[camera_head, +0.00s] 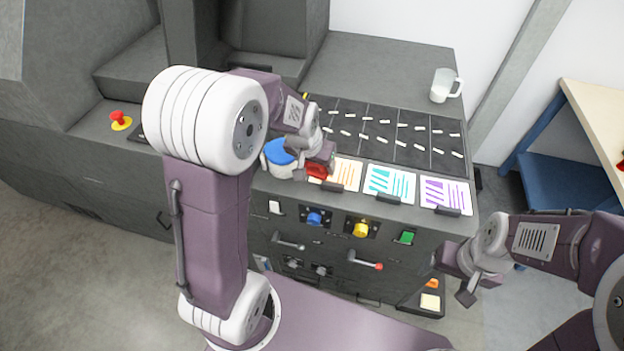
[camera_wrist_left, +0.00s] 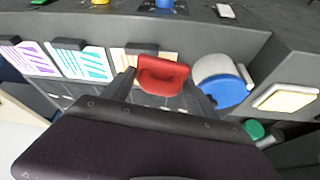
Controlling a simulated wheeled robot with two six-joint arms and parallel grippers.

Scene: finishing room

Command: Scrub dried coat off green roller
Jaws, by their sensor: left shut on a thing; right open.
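My left gripper (camera_head: 322,160) is at the machine's worktop, next to a white jar with a blue lid (camera_head: 280,157). In the left wrist view, its fingers (camera_wrist_left: 160,92) are shut on a red, rounded, block-like thing (camera_wrist_left: 162,76), which also shows in the head view (camera_head: 317,172). The jar (camera_wrist_left: 222,82) is just right of it there. A small green round thing (camera_wrist_left: 254,130) shows beyond the jar, partly hidden; I cannot tell whether it is the green roller. My right gripper (camera_head: 453,281) is open and empty, right of the cabinet front.
Orange, teal (camera_head: 389,184) and purple (camera_head: 445,193) striped cards lie along the front edge. Behind them is a dark panel (camera_head: 384,134) with small white pieces. Knobs and levers stick out of the cabinet front (camera_head: 360,229).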

